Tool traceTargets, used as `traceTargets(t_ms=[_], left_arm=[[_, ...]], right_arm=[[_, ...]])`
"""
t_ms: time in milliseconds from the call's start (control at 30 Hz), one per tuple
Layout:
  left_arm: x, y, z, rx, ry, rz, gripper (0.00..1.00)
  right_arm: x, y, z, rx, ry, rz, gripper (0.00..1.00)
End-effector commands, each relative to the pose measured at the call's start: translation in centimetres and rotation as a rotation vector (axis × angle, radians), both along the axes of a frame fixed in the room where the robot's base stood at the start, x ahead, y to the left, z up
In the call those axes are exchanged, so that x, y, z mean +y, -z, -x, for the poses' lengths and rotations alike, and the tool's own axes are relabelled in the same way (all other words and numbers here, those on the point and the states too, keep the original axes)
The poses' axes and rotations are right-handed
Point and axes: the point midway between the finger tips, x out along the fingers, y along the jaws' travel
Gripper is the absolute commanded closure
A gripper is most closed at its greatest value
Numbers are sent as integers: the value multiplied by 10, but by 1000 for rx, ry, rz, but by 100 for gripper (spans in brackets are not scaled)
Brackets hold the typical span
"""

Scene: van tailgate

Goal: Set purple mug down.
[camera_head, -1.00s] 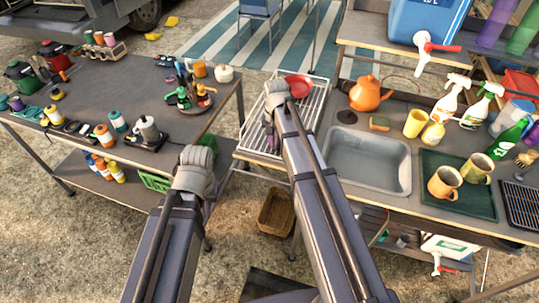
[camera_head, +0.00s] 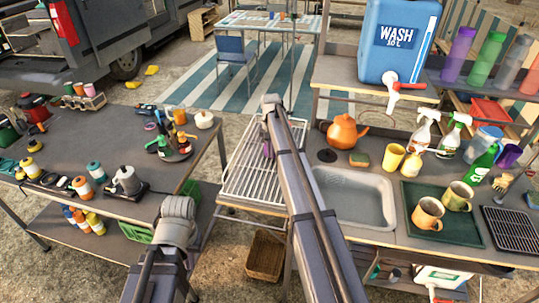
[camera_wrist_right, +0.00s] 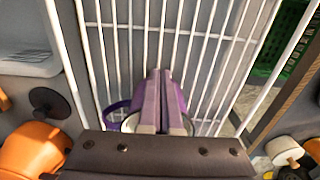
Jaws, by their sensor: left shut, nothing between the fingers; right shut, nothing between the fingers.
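The purple mug (camera_wrist_right: 117,104) is partly in view in the right wrist view; its purple handle and a pale rim show just beyond my wrist, over the white wire rack (camera_head: 245,185). My right gripper (camera_wrist_right: 163,72) is shut, its two fingers together with nothing between them, in front of the mug and above the rack. In the head view this gripper (camera_head: 267,148) points down over the rack, and the mug cannot be made out apart from it. My left gripper (camera_head: 180,215) is shut and empty, low in front of the left table; its fingertips are mostly hidden.
Right of the rack are a sink (camera_head: 350,198), an orange teapot (camera_head: 343,132) and a green tray (camera_head: 440,238) with two mugs. A purple cup (camera_head: 508,155) stands at far right. The left table (camera_head: 90,135) holds bottles and tools. Much of the rack is clear.

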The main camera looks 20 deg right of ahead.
Motion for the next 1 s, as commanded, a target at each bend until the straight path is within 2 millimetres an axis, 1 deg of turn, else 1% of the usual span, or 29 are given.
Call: traceTargets(t_ms=[200, 333, 467, 600, 633, 700, 1000], left_arm=[[0, 0, 0, 0, 0, 0, 100], [0, 0, 0, 0, 0, 0, 100], [0, 0, 0, 0, 0, 0, 100], [0, 0, 0, 0, 0, 0, 100], [0, -3, 0, 0, 0, 0, 100], [0, -20, 0, 0, 0, 0, 100], [0, -67, 0, 0, 1, 0, 100]], right_arm=[[1, 0, 1, 0, 0, 0, 100], [3, 0, 6, 0, 0, 0, 100], [7, 0, 17, 0, 0, 0, 100], [14, 0, 36, 0, -1, 0, 100], [15, -3, 39, 0, -1, 0, 100], [14, -20, 33, 0, 0, 0, 100], [13, -67, 33, 0, 0, 0, 100]])
